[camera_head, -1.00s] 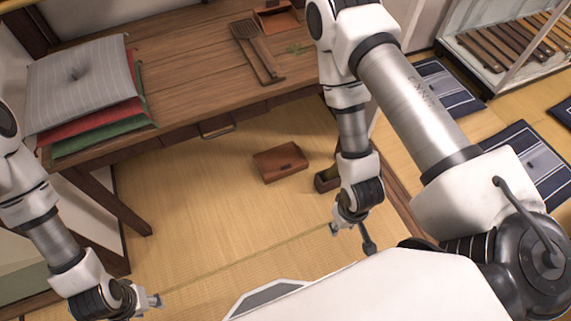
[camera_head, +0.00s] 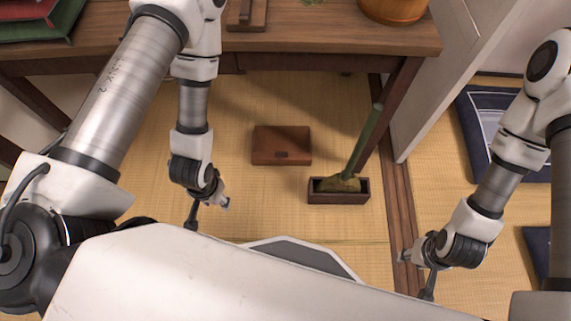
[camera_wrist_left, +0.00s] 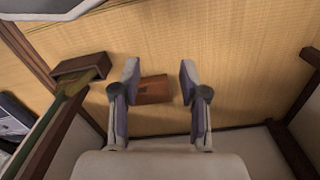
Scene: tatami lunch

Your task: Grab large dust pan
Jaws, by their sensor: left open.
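A flat brown box-like piece (camera_head: 282,146) with a small dark slot near its front edge lies on the tatami floor; it looks like the large dust pan. It also shows in the left wrist view (camera_wrist_left: 155,89), between and beyond the fingers. My left gripper (camera_head: 208,214) is open and empty, above the floor to the left of and nearer than the dust pan; its spread fingers show in the left wrist view (camera_wrist_left: 159,74). My right gripper (camera_head: 416,276) is open and empty, well to the right, near the wooden floor strip.
A small dark box (camera_head: 338,196) holding a brush with a green handle (camera_head: 364,140) stands just right of the dust pan. A wooden table (camera_head: 340,38) with a leg (camera_head: 397,108) is behind. Blue cushions lie at the right. Floor between is clear.

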